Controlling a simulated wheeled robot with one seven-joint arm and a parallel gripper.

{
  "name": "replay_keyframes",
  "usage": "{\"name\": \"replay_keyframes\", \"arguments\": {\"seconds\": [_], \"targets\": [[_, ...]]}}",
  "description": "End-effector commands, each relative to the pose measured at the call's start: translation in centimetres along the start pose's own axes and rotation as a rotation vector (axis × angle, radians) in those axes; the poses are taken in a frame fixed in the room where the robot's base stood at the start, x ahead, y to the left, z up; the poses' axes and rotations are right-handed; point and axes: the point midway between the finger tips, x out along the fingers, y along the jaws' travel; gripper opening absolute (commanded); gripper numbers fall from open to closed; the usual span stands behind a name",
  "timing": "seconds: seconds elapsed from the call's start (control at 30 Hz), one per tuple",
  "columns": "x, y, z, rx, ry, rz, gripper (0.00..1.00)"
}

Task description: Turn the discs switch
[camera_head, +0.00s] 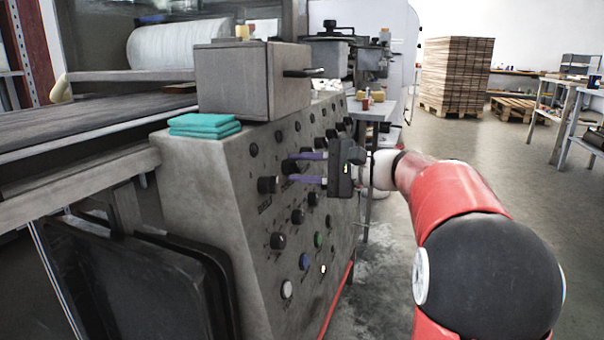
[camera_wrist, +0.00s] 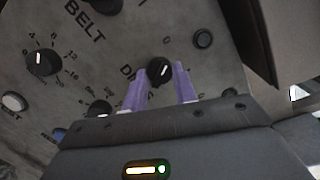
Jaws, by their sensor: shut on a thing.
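The discs switch (camera_wrist: 158,71) is a round black knob with a white pointer line, on the grey slanted control panel (camera_head: 245,215). In the head view the knob (camera_head: 288,167) is partly hidden by the fingers. The pointer is tilted up and to the right in the wrist view.
A large knob labelled BELT (camera_wrist: 103,5) and a numbered knob (camera_wrist: 43,63) are near. Other knobs and buttons, including a blue one (camera_head: 304,262) and a green one (camera_head: 318,239), cover the panel. Turquoise cloths (camera_head: 204,125) and a grey box (camera_head: 245,80) sit on top.

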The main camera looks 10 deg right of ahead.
Motion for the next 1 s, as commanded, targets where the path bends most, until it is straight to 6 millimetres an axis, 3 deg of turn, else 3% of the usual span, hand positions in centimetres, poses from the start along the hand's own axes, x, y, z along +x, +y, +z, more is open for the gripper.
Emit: {"name": "replay_keyframes", "arguments": {"seconds": [0.53,0.57,0.7,1.0], "targets": [[-0.02,0.04,0.00,-0.026,-0.002,0.006,0.05],[-0.02,0.04,0.00,-0.026,-0.002,0.006,0.30],[-0.01,0.02,0.00,-0.025,-0.002,0.005,0.49],[-0.19,-0.01,-0.01,-0.025,-0.001,0.004,0.49]]}}
